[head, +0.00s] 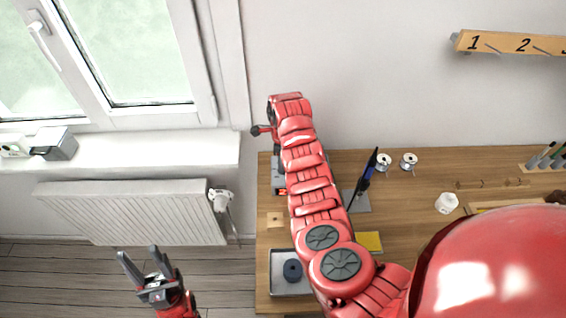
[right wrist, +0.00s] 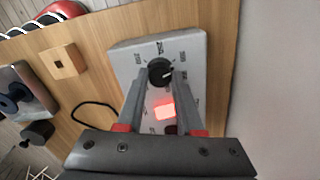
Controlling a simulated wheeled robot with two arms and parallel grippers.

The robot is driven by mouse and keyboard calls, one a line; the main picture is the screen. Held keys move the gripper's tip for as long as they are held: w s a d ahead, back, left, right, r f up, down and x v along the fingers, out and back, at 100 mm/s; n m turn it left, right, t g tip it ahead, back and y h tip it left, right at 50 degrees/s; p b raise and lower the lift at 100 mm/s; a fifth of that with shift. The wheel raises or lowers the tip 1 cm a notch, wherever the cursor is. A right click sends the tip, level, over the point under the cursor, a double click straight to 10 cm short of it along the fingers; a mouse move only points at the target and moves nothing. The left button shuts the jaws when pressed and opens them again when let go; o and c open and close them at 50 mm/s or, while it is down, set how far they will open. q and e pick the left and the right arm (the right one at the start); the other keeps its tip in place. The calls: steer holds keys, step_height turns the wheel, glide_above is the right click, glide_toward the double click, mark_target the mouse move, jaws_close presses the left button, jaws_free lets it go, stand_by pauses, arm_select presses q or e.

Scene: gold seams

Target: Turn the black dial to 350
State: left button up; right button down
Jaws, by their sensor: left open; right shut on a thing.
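The black dial (right wrist: 159,70) sits on a light grey box (right wrist: 193,48) in the right wrist view, with small printed marks around it that are too small to read. A pale pointer mark on the dial faces roughly right. My right gripper (right wrist: 163,76) is shut on the dial, one finger on each side. A red light (right wrist: 164,109) glows on the box between the fingers. In the head view my right arm hides the dial and most of the box (head: 278,181). My left gripper (head: 157,265) is open and empty, over the floor left of the table.
A wooden block with a hole (right wrist: 65,60) and a black cable (right wrist: 92,106) lie near the box. A grey tray (head: 292,289) holds a dark blue ring. Two spools, a white container (head: 447,203) and a yellow pad (head: 369,241) are on the table (head: 410,180). The wall stands behind.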

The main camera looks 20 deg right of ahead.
steer(key=m, duration=0.2)
steer(key=shift+r+m, duration=0.1)
steer(key=shift+m, duration=0.3)
steer(key=shift+a+m, duration=0.15)
steer(key=shift+m, duration=0.75)
steer(key=m+b, duration=0.2)
steer(key=m, duration=0.1)
steer(key=shift+f+b, duration=0.25)
steer(key=shift+b, duration=0.1)
steer(key=shift+r+m+b, duration=0.15)
steer(key=shift+m+b, duration=0.6)
steer(key=shift+m, duration=0.05)
steer(key=c, duration=0.5)
jaws_free()
steer(key=shift+c, duration=0.2)
